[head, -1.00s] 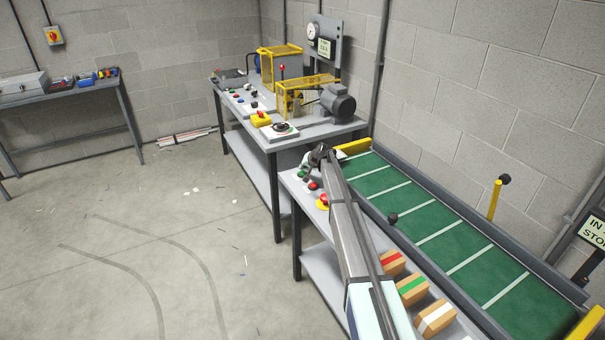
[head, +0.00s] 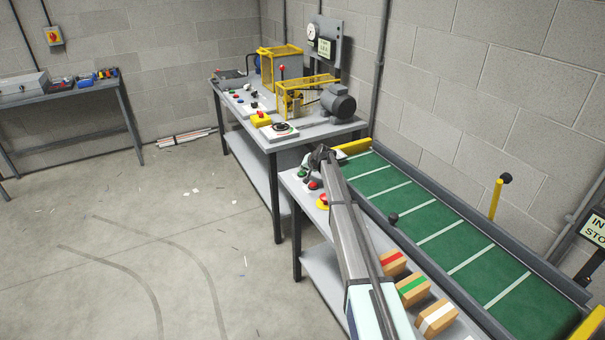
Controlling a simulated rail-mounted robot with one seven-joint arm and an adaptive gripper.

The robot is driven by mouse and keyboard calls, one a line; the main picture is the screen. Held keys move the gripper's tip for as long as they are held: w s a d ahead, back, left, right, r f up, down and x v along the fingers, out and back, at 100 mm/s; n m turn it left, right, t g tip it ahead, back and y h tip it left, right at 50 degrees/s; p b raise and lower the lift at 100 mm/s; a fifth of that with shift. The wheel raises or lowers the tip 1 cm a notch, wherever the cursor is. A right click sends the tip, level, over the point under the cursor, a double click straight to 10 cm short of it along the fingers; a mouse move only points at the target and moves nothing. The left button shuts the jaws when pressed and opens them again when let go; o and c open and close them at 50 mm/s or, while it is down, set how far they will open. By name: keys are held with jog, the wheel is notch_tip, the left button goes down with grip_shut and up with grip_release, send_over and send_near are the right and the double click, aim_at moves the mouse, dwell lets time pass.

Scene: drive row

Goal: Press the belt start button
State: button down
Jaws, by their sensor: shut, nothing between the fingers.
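The green button (head: 301,174) sits on the small control panel at the near bench's far left end, beside the belt. My gripper (head: 307,168) is at the far end of my arm, shut and empty, right by the green button. Whether its fingertips touch the button or stay just above it, I cannot tell. A red button (head: 313,185) is just nearer than the green one. A red mushroom button on a yellow base (head: 322,201) is nearer still. The green belt (head: 425,222) with white stripes runs along the right of my arm.
Three boxes with red (head: 392,263), green (head: 413,290) and white (head: 436,318) bands stand beside the belt. A yellow post (head: 495,199) rises behind the belt. The farther bench (head: 345,128) holds a motor and yellow guards. The floor at left is open.

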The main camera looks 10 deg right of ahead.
jog(key=shift+r, duration=0.1)
dwell(0.3)
jog(key=shift+r, duration=0.35)
jog(key=shift+r+p, duration=0.35)
jog(key=shift+r, duration=2.65)
